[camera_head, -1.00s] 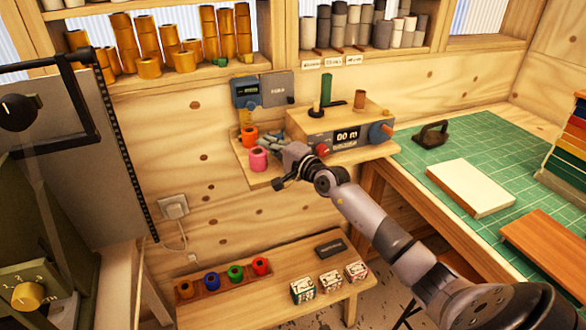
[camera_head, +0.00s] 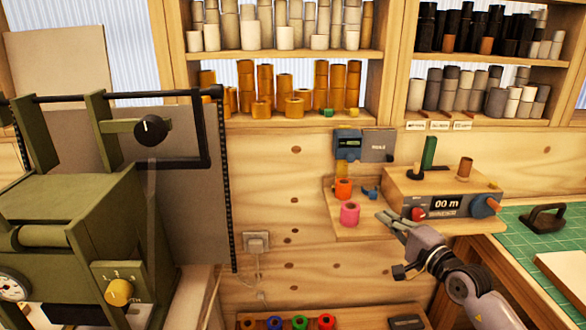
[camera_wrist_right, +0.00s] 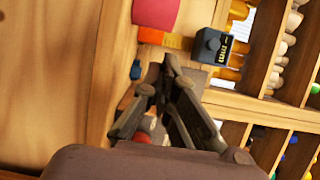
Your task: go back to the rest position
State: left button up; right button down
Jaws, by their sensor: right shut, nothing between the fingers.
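My right gripper (camera_head: 385,221) is in front of the small wooden shelf (camera_head: 345,233), just right of a pink foil roll (camera_head: 350,214). Its fingers are together with nothing between them; they also show closed in the right wrist view (camera_wrist_right: 168,68). An orange-red roll (camera_head: 343,189) stands behind the pink one, with a small blue piece (camera_head: 370,192) beside it. In the wrist view the pink roll (camera_wrist_right: 156,12) is beyond the fingertips. My left gripper is not in view.
A wooden device with a display (camera_head: 445,203) stands right of the shelf. A green machine (camera_head: 60,230) fills the left. Shelves of rolls (camera_head: 290,122) line the back wall. A green cutting mat (camera_head: 515,235) lies at right. Colored rolls (camera_head: 300,322) sit low at the bottom.

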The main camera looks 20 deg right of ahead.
jog(key=s+a+r+m+t+h, duration=0.25)
jog(key=s+a+m+t, duration=0.2)
jog(key=m, duration=1.05)
jog(key=s+d+f+m+g+h, duration=0.2)
jog(key=s+f+m+g+h, duration=0.25)
jog(key=m, duration=0.85)
jog(key=s+d+f+m+g+h, duration=0.2)
jog(key=s+f+m+g+h, duration=0.3)
jog(key=m, duration=0.7)
jog(key=s+a+f+m+g+y, duration=0.2)
jog(key=s+a+f+m, duration=0.2)
jog(key=f+m, duration=0.15)
jog(key=s+a+f+m+g+y, duration=0.25)
jog(key=s+f+m, duration=0.2)
jog(key=f, duration=0.25)
jog(key=s+a+f+m+g+y, duration=0.4)
jog(key=s+a+f+g+y, duration=0.15)
jog(key=s+a, duration=0.6)
notch_tip(320, 180, down, 25)
jog(key=s+d+f+g, duration=0.1)
jog(key=s+d+f, duration=0.1)
jog(key=s+f, duration=1.4)
jog(key=shift+s+d+f+n+g+h, duration=0.3)
jog(key=shift+s+d+f+g+h, duration=0.1)
jog(key=shift+s, duration=0.3)
